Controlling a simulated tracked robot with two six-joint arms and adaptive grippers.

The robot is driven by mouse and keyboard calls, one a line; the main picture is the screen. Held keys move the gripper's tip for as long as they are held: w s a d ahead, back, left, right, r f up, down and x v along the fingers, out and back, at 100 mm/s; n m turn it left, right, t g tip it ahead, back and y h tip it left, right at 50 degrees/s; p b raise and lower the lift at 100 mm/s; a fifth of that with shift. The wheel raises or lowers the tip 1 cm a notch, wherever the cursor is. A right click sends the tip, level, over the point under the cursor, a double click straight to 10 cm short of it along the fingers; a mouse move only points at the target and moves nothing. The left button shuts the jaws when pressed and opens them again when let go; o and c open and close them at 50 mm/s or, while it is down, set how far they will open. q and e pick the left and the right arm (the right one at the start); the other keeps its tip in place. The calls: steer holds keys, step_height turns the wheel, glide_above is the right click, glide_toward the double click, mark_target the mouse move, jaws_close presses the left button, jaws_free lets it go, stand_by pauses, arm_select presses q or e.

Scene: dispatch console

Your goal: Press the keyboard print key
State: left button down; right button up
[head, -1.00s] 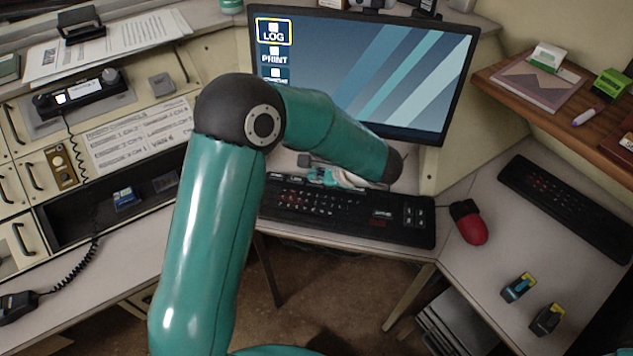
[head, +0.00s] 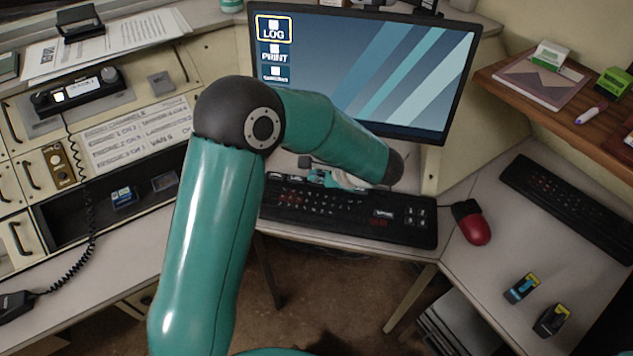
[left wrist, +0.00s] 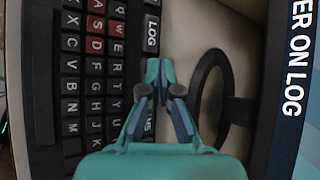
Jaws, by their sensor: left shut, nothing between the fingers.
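The black keyboard (head: 345,217) lies on the desk below the monitor. My left gripper (left wrist: 153,70) is shut and empty over the keyboard's edge row of wide keys. In the left wrist view its fingertips are just beside the LOG key (left wrist: 152,33). A key ending in "MS" (left wrist: 148,125) shows partly beside the fingers. The print key is not readable; the fingers hide part of that row. I cannot tell whether the fingertips touch a key. In the head view the left gripper (head: 318,177) is small and partly hidden by my forearm. My right gripper is not in view.
The monitor (head: 400,70) shows LOG outlined in yellow, with PRINT and a third tile below. Its stand (left wrist: 215,95) is close beside the gripper. A red mouse (head: 474,228) and a second keyboard (head: 570,205) are to the right. A radio console (head: 80,95) is at left.

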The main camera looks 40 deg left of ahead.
mark_target(318, 184)
arm_select(q)
steer(key=shift+f+b, duration=0.3)
steer(key=shift+r, duration=0.15)
stand_by(0.5)
steer(key=shift+r+p, duration=0.4)
steer(key=shift+r, duration=0.25)
steer(key=shift+r+p, duration=1.65)
steer(key=shift+r, duration=0.9)
steer(key=shift+f, duration=0.15)
